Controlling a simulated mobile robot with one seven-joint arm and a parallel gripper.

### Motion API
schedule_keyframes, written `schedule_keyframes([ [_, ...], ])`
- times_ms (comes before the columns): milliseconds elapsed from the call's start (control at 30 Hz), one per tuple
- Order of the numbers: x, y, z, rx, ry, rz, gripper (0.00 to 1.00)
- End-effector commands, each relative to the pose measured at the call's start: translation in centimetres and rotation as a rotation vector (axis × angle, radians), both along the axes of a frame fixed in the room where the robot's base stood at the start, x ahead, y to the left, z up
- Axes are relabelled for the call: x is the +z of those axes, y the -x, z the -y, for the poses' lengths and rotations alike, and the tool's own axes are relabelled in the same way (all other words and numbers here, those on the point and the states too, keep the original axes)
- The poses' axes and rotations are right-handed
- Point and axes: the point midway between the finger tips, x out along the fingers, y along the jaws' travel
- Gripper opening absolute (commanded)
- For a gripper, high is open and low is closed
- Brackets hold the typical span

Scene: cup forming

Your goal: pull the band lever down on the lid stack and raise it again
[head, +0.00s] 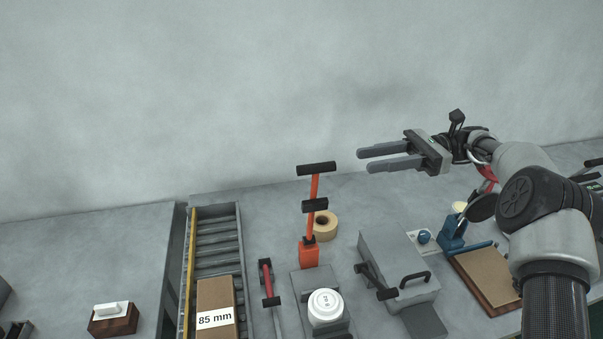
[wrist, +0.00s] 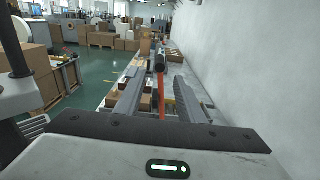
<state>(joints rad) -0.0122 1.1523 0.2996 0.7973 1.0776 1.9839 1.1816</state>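A tall orange lever (head: 314,188), which looks like the band lever, stands nearly upright behind the lid stack. It has a black crossbar handle (head: 316,168) on top and an orange base (head: 309,253). The white round lid stack (head: 325,306) sits on a grey stand in front of it. My gripper (head: 363,160) is open and empty, to the right of the handle and apart from it. In the wrist view the lever (wrist: 162,100) and its black handle (wrist: 161,62) show beyond the gap between my fingers.
A roll of tan tape (head: 326,226) lies beside the lever. A smaller red lever (head: 266,281) lies left of the lid stack. A roller conveyor (head: 216,240) carries a box marked 85 mm (head: 215,300). A grey machine (head: 395,260) stands right. The wall is behind.

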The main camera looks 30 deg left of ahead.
Motion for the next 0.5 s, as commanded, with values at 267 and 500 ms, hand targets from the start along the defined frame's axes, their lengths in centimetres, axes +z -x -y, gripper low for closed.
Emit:
schedule_keyframes([
  [267,-0.4,1.0,-1.3,0.008,-0.020,-0.037,0.36],
  [500,-0.4,4.3,-5.2,0.010,-0.019,-0.036,0.36],
])
